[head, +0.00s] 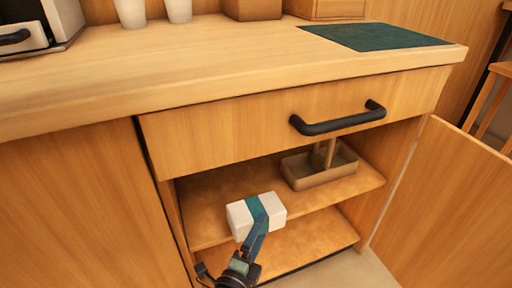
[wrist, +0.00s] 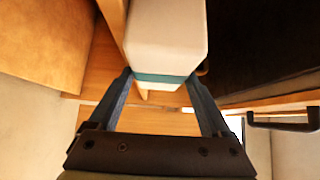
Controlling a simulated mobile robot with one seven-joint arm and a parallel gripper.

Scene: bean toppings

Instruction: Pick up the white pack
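The white pack (head: 239,220), a white block with a teal band, is at the front edge of the upper shelf inside the open cabinet. My gripper (head: 257,226) reaches it from the front, with one finger seen against the band. In the wrist view the pack (wrist: 166,35) lies between the two fingers of my gripper (wrist: 160,76), which press on its sides at the band. The fingertips are partly hidden by the pack. Whether the pack still touches the shelf is hard to tell.
A brown tray (head: 322,179) with an upright object stands further back right on the shelf (head: 215,195). A drawer with a black handle (head: 338,119) is just above. The open door (head: 450,200) stands at the right. The lower shelf (head: 305,245) looks clear.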

